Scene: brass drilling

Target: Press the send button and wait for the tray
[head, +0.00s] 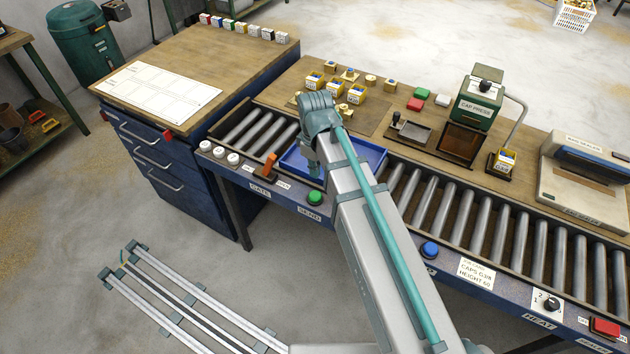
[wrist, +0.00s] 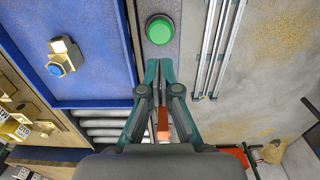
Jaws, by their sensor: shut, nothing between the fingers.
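The green send button (head: 315,197) sits on the conveyor's front rail above the SEND label (head: 309,215). It also shows in the wrist view (wrist: 159,29), just beyond my fingertips. My gripper (wrist: 158,64) is shut and empty, its tips close to the button in the picture. I cannot tell the height gap, and contact is not visible. The blue tray (head: 371,152) is on the rollers behind the button, partly hidden by my arm. In the wrist view the tray (wrist: 95,85) holds a brass piece (wrist: 60,47) with a blue part.
Behind the rollers (head: 470,220) stand yellow boxes (head: 333,89), the cap press (head: 479,100) and a sealing machine (head: 585,175).

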